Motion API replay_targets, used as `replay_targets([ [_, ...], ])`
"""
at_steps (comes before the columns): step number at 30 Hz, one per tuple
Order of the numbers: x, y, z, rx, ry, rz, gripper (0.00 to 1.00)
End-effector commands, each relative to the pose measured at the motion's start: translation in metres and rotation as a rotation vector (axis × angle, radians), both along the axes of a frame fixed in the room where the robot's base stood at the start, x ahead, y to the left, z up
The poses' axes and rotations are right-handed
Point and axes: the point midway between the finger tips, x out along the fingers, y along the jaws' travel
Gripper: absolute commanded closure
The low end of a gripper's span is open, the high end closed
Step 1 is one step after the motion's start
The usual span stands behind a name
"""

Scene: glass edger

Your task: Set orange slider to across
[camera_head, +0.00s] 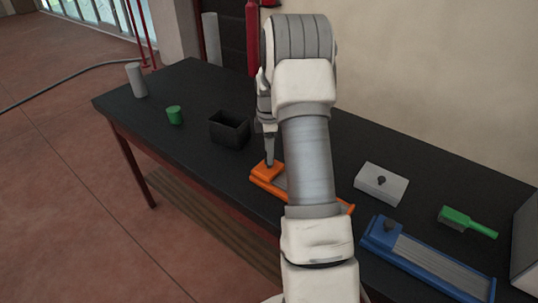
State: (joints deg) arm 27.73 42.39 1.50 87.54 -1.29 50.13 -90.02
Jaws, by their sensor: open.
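The orange slider (258,181) lies on the black table, its long track running from upper left to lower right. Its orange sliding block (265,171) is at the left end of the track. My arm hides the middle of the track, and the orange right end shows past it. My gripper (269,160) points down with its tip right at the block. It is open; only one finger shows clearly, and I cannot tell whether it touches the block or its knob.
A blue slider (430,272) with a dark knob lies at the right front. A white box with a knob (381,184) and a green brush-like tool (467,221) lie right. A black open box (229,130), green cylinder (174,115) and grey cylinder (136,80) stand left on the table (190,82).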

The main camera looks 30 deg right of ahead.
Motion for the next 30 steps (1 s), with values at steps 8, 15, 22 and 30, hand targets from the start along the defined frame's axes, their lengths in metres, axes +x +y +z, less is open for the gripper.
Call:
replay_targets([
  [8, 0.0, 0.0, -0.025, 0.0, 0.0, 0.0, 0.31],
  [15, 0.0, 0.0, -0.026, 0.0, -0.001, 0.0, 0.31],
  [22, 0.0, 0.0, -0.026, 0.0, -0.001, 0.0, 0.65],
  [30, 0.0, 0.0, -0.025, 0.0, -0.001, 0.0, 1.0],
])
